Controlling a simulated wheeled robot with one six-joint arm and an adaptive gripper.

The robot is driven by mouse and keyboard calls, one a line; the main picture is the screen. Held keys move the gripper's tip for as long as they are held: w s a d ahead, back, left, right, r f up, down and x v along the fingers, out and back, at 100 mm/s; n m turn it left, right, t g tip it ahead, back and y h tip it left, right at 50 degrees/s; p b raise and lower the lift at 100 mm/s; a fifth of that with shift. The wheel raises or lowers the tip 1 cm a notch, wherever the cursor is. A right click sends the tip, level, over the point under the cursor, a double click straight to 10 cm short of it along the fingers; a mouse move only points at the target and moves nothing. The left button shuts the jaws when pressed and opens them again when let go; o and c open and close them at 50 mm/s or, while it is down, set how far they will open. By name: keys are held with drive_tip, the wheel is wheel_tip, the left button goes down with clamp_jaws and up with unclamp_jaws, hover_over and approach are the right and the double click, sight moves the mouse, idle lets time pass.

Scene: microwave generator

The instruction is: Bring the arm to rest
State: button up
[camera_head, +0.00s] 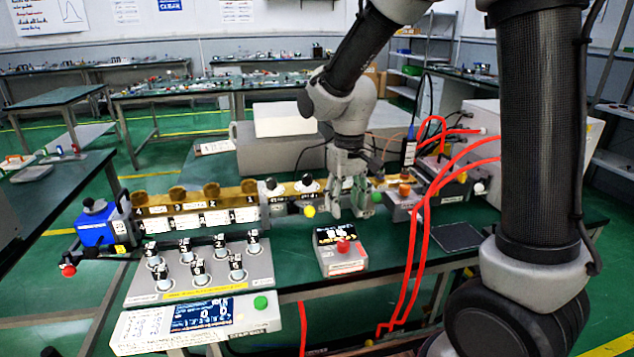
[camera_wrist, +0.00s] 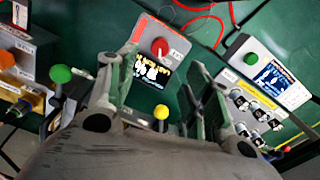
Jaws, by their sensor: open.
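My gripper (camera_head: 347,200) hangs from my arm over the green bench, pointing down at the gold waveguide assembly near the middle of the head view. Its fingers are apart with nothing between them. In the wrist view my gripper (camera_wrist: 155,95) shows two spread fingers. Beyond them lies a small grey box (camera_wrist: 152,55) with a red knob and a lit display. The same box (camera_head: 343,262) sits in front of my gripper in the head view. A yellow knob (camera_wrist: 161,112) shows near the palm in the wrist view. Whether any finger touches the assembly I cannot tell.
A gold waveguide row (camera_head: 200,194) runs along the bench, with a blue unit (camera_head: 100,226) at its left end. A tray of several numbered parts (camera_head: 205,272) and a display panel (camera_head: 195,322) stand at the front left. Red cables (camera_head: 420,235) loop at the right.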

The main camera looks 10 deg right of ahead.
drive_tip(key=s+d+r+m+t, duration=0.1)
drive_tip(key=s+d+r+t, duration=0.1)
drive_tip(key=s+d+r, duration=0.5)
drive_tip(key=s+d+r+m+t, duration=0.1)
drive_tip(key=s+d+r, duration=0.5)
drive_tip(key=s, duration=0.6)
drive_tip(key=shift+s+d+r+m+t, duration=0.2)
drive_tip(key=shift+d+r+m+t, duration=0.2)
drive_tip(key=shift+d+t, duration=0.45)
